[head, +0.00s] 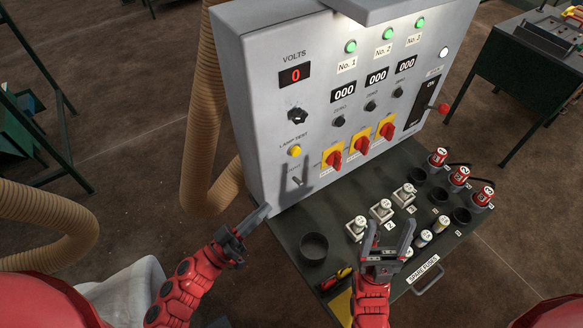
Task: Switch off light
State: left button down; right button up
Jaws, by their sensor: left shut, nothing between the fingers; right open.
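A grey control panel (262,110) stands in front of me. A small toggle switch (298,181) sits low on its left side, under a yellow lamp-test button (294,150); its small label is hard to read and a dark shadow falls around it. A hood (385,8) at the panel's top has a bright glow beneath it. My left gripper (262,215) is shut and empty, its tips near the panel's lower left corner, below and left of the toggle. My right gripper (389,238) is open and empty above the lower shelf, pointing toward the panel.
Three red rotary switches on yellow plates (361,144) and a red-knobbed lever (442,107) are on the panel. The shelf (285,232) holds a black ring, fuses and red plugs (459,175). A ribbed hose (204,110) runs along the panel's left side.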

aim_at(298, 181)
pick_arm(q)
jog(key=shift+s, duration=0.1)
jog(key=shift+d, duration=0.1)
jog(key=b+x, duration=0.1)
jog(key=x, duration=0.9)
jog(key=shift+b, duration=0.4)
